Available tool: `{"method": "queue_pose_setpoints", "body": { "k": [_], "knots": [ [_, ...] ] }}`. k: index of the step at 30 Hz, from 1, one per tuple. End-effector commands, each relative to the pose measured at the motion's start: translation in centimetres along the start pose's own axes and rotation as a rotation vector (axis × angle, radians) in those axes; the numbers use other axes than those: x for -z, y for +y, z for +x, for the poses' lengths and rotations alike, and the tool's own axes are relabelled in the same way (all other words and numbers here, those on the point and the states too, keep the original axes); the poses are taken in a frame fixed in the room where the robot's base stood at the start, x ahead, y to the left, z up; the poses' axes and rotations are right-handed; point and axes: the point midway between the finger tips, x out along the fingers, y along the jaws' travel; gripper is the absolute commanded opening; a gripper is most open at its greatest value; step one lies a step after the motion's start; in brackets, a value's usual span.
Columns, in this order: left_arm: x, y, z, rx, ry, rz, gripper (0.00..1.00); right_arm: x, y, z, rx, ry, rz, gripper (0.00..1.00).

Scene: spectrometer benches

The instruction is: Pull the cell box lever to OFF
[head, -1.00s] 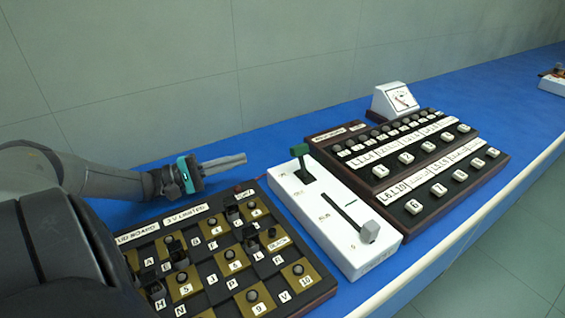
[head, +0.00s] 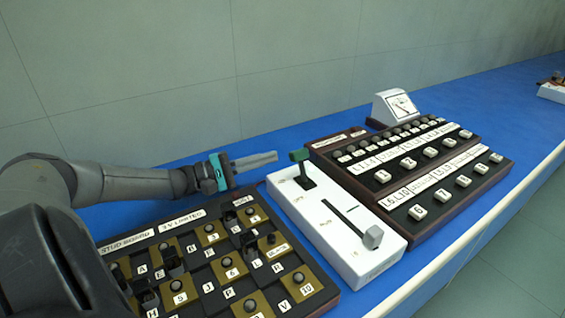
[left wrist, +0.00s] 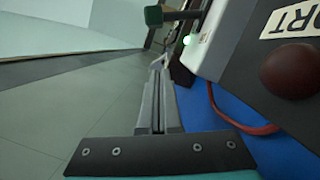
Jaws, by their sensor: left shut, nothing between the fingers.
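The white cell box (head: 362,265) stands on the blue bench. Its green-handled lever (head: 300,155) rises from the far left end, and a grey slider knob (head: 372,237) sits in a slot nearer the front. My left gripper (head: 274,157) is shut and empty. Its fingertips point right, a short way left of the green handle and apart from it. In the left wrist view the shut fingers (left wrist: 158,68) show below the green handle (left wrist: 153,15). My right gripper is not in view.
A stud board (head: 203,252) with several studs lies under and in front of my left arm. A dark key panel (head: 428,165) stands right of the white box, with a meter (head: 397,104) behind it. Bare blue bench lies behind the boards.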

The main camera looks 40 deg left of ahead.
Motion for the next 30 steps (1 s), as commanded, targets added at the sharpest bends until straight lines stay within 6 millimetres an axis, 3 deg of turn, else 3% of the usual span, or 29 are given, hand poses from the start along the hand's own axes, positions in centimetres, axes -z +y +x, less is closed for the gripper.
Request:
{"method": "queue_pose_setpoints", "body": {
  "k": [2,5,12,16,30],
  "knots": [
    [0.1,-0.1,1.1,-0.003,-0.002,0.000,0.00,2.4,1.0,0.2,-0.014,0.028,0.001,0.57],
    [0.0,-0.1,2.4,-0.004,-0.003,0.001,0.00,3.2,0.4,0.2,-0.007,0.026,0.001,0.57],
    [-2.2,0.1,2.8,0.004,-0.001,-0.003,0.00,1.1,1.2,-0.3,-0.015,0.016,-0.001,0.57],
    [-3.3,0.1,3.1,0.002,-0.001,-0.001,0.00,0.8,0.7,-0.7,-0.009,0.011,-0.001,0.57],
    [-3.9,0.0,3.2,0.001,0.000,0.000,0.00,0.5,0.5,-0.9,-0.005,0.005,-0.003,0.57]
  ]
}}
